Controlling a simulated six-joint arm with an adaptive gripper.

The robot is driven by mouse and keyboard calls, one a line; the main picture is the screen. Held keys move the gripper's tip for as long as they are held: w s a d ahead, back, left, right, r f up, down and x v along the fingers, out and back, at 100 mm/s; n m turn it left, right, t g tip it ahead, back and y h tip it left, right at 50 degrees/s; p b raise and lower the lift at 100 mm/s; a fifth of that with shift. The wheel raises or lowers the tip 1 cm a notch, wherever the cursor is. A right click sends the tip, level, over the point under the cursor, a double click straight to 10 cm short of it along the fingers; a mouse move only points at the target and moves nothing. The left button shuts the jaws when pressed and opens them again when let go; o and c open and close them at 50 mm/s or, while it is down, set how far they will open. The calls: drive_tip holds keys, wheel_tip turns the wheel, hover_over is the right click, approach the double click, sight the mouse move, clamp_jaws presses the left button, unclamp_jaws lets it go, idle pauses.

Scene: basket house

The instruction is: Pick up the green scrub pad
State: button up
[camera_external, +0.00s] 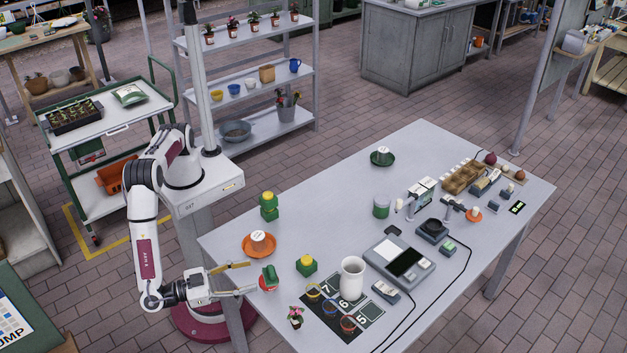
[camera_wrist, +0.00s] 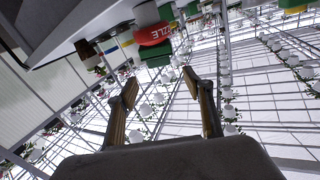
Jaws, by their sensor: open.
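A green block (camera_external: 269,271), which looks like the scrub pad, rests on a red round thing with white lettering near the table's left front edge. In the wrist view, which looks upside down, the green block (camera_wrist: 154,57) adjoins the red lettered thing (camera_wrist: 153,35). My gripper (camera_external: 246,279) is open, with its fingers pointing right toward the block from the table's left edge. The wrist view shows the gripper (camera_wrist: 160,82) empty, with the block ahead of the gap between its fingertips and apart from them.
An orange dish with a white-topped item (camera_external: 258,240) stands just behind. Green blocks with yellow tops (camera_external: 306,266) stand nearby.

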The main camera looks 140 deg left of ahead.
sight(268, 271)
drive_tip(key=shift+x, duration=1.3)
drive_tip(key=shift+w+a, duration=0.1)
drive_tip(key=shift+a, duration=0.05)
drive_tip(key=shift+f+x, duration=0.2)
drive_tip(key=shift+x, duration=2.3)
drive_tip(key=c, duration=1.2)
